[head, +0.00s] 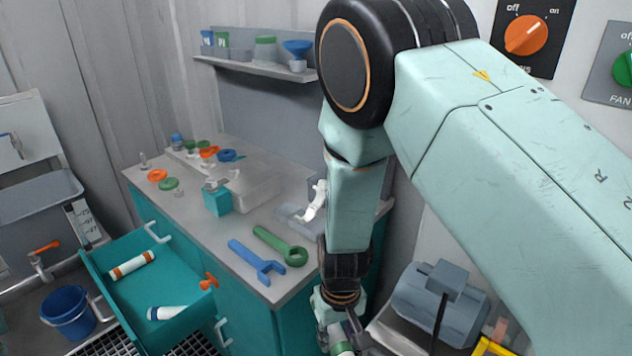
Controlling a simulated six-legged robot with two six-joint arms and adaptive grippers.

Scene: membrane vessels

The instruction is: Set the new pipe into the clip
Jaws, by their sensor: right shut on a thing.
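My right arm comes in from the right and reaches down past the counter's right end. Its gripper (340,318) is at the bottom edge, shut on a pipe with a green band (341,346). Most of this pipe is cut off by the picture's lower edge. I cannot make out the clip; it may be hidden or out of view. Two other white pipes lie in the open teal drawer: one with orange bands (132,265) and one with blue bands (166,312). My left gripper is not in view.
The counter (215,242) holds a blue wrench (256,262), a green wrench (280,246) and a teal block (217,201). The open drawer (103,290) juts out at lower left, near a blue bucket (68,310). A grey-blue housing (432,300) stands right of my gripper.

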